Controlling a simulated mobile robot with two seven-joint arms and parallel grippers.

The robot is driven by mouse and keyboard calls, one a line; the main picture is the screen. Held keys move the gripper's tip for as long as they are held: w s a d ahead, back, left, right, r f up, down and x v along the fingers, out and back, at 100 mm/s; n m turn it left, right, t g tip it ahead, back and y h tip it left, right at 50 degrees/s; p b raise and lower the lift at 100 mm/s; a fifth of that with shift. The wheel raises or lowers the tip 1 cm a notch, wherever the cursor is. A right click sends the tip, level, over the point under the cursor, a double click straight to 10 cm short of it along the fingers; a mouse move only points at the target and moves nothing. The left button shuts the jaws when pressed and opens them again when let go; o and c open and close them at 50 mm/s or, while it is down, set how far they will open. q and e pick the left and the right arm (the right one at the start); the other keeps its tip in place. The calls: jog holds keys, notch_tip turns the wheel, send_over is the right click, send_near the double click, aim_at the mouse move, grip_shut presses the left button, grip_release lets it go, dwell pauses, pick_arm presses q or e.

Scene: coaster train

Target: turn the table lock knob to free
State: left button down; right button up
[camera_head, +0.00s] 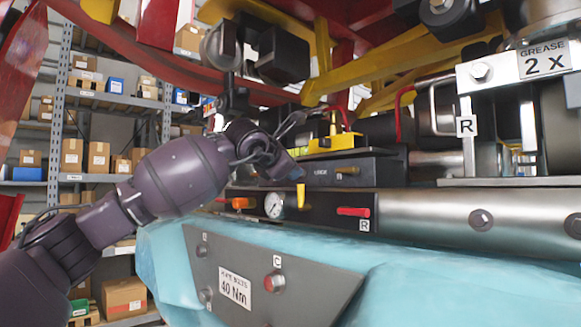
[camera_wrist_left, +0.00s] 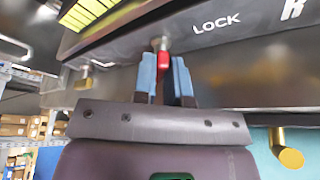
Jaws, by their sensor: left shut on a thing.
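The table lock knob (camera_wrist_left: 163,63) is a small red-tipped lever on a metal stem, just left of the white LOCK label (camera_wrist_left: 216,22) in the left wrist view. My left gripper (camera_wrist_left: 167,78) is shut on it, with one blue fingertip on either side. The knob points down toward the gripper. In the head view my left gripper (camera_head: 283,163) reaches the dark lock box (camera_head: 345,170) from the left and hides the knob. My right gripper is in neither view.
Below the lock box are a gauge (camera_head: 273,205), a yellow lever (camera_head: 300,196), an orange knob (camera_head: 241,203) and a red handle (camera_head: 353,211) marked R. A grey plate (camera_head: 322,290) lies on the blue cover in front. Shelves with boxes stand behind, left.

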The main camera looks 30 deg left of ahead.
pick_arm(q)
jog(key=shift+r+n+g+p, duration=0.3)
jog(key=shift+n+p, duration=0.15)
jog(key=shift+n, duration=0.25)
jog(key=shift+a+n+g+h+p, duration=0.2)
jog(key=shift+n+g+h+p, duration=0.1)
jog(key=shift+n+h+p, duration=0.5)
jog(key=shift+a+n+g+h+p, duration=0.1)
jog(key=shift+n+g+h+p, duration=0.25)
jog(key=shift+n+h, duration=0.35)
jog(key=shift+w+f+n+p, duration=0.1)
jog(key=shift+n+p, duration=0.25)
jog(key=shift+n, duration=0.15)
jog(key=shift+a+f+n+h, duration=0.1)
jog(key=shift+n+h, duration=0.2)
